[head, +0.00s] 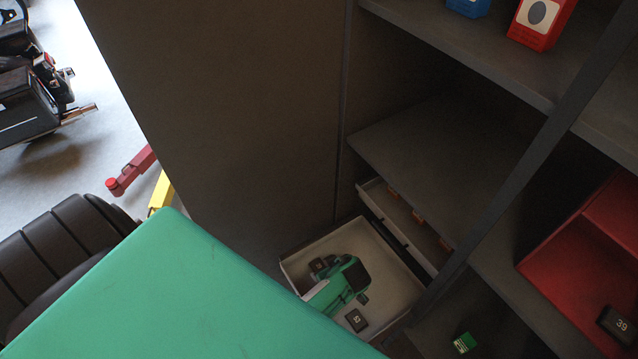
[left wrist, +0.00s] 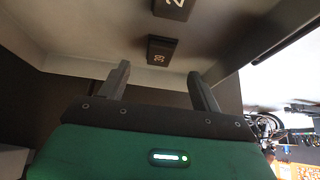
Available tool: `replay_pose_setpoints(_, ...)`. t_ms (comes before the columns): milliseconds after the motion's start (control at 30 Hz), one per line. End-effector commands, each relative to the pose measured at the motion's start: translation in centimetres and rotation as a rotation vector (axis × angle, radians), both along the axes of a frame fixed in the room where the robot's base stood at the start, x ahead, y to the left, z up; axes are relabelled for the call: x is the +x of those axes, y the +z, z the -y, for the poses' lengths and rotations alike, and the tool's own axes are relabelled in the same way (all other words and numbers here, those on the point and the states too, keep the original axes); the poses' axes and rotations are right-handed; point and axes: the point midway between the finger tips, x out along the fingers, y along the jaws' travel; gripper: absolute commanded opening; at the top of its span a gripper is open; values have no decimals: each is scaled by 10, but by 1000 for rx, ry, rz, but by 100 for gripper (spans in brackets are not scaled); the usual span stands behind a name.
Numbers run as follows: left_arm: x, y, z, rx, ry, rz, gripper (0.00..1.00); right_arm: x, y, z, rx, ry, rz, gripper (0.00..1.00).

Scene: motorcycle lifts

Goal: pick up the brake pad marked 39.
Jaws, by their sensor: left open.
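My left gripper (head: 341,283) is low inside a pale open drawer (head: 292,262) in the head view. In the left wrist view its two fingers (left wrist: 160,82) are apart with nothing between them. A dark block that seems to read 39 (left wrist: 160,50) lies ahead of the fingers there, apart from them. A second dark block with a number starting with 2 (left wrist: 173,8) is cut by the top edge. In the head view a dark numbered block (head: 357,320) lies in the drawer; its number is hard to read. Another dark block marked 39 (head: 614,325) lies in a red bin (head: 570,250) at right. My right gripper is not in view.
Grey shelves (head: 440,160) stand above and right of the drawer. A second drawer (head: 400,225) is just behind it. A green box (head: 464,342) sits on the lower shelf. A cabinet panel (head: 230,100) rises at left. Red (head: 540,20) and blue (head: 468,6) boxes stand on the top shelf.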

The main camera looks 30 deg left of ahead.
Motion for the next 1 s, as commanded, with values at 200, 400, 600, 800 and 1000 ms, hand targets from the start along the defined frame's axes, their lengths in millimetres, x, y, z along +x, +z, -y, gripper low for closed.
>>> replay_pose_setpoints(200, 3, -16, -7, 1, 0, 0, 65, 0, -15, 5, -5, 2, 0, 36)
replay_pose_setpoints(400, 9, -39, -20, 1, -1, 0, 65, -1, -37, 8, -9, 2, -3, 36)
replay_pose_setpoints(600, 11, -47, -27, 0, -1, 0, 65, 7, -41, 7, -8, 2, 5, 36)
replay_pose_setpoints(800, 11, -45, -27, 0, -1, 0, 64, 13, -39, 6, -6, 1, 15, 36)
replay_pose_setpoints(1000, 11, -45, -27, -1, 0, 0, 24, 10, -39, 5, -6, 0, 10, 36)
